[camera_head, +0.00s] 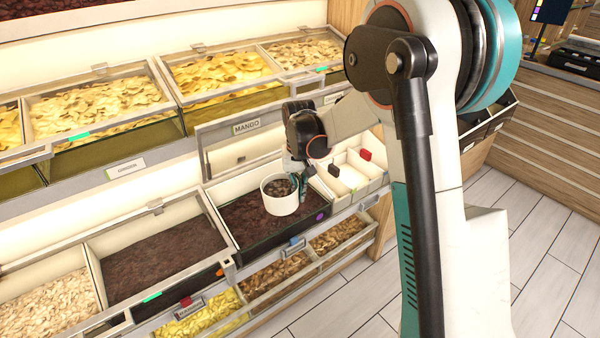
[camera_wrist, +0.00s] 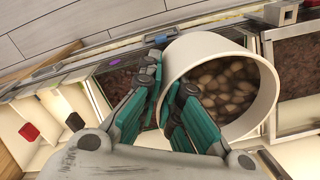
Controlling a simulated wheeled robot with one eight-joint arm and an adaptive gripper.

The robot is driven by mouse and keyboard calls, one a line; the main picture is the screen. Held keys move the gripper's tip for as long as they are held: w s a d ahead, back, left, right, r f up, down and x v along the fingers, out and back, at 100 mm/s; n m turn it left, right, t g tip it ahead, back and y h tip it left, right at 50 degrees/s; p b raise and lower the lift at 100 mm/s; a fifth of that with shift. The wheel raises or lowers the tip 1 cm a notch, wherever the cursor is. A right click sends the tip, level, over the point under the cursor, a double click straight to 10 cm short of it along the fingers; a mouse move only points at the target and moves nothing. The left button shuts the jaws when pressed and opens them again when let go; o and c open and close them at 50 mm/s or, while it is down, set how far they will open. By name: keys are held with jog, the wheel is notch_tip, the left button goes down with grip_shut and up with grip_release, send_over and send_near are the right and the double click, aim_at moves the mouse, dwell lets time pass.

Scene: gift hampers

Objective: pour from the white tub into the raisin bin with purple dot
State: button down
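The white tub (camera_head: 279,205) is round and holds brown pieces that look like nuts or dried fruit. My gripper (camera_head: 296,165) is shut on the tub's side wall, and it also shows in the wrist view (camera_wrist: 168,100). The tub looks roughly upright in the head view, above the raisin bin (camera_head: 240,235). This bin holds dark raisins and has a purple dot (camera_head: 320,216) on its front. The dot also shows in the wrist view (camera_wrist: 114,62). The tub hides part of the raisins.
A raised lid labelled MANGO (camera_head: 246,127) stands behind the raisin bin. A second dark-filled bin (camera_head: 160,260) with an orange mark lies to the left. White compartments with red and black clips (camera_head: 350,175) are to the right. Chip bins are above, and the tiled floor is clear.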

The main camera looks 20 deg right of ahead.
jog(key=w+d+f+m+b, duration=0.1)
jog(key=w+d+f+m, duration=0.1)
jog(key=w+f, duration=0.35)
jog(key=w+d+f+m, duration=0.2)
jog(key=w+d+f, duration=0.1)
jog(key=w, duration=0.6)
jog(key=w+d+f+m+b, duration=0.1)
jog(key=w+d+f+m, duration=0.2)
jog(key=w, duration=0.4)
jog(key=s+a+t+h, duration=0.1)
jog(key=s+a+t+h+p, duration=0.1)
jog(key=t+h, duration=0.1)
jog(key=s+a+r+t+h+p, duration=0.1)
jog(key=a+t, duration=0.1)
jog(key=shift+s+r+n, duration=0.1)
jog(key=shift+n, duration=0.2)
jog(key=shift+t+h, duration=0.3)
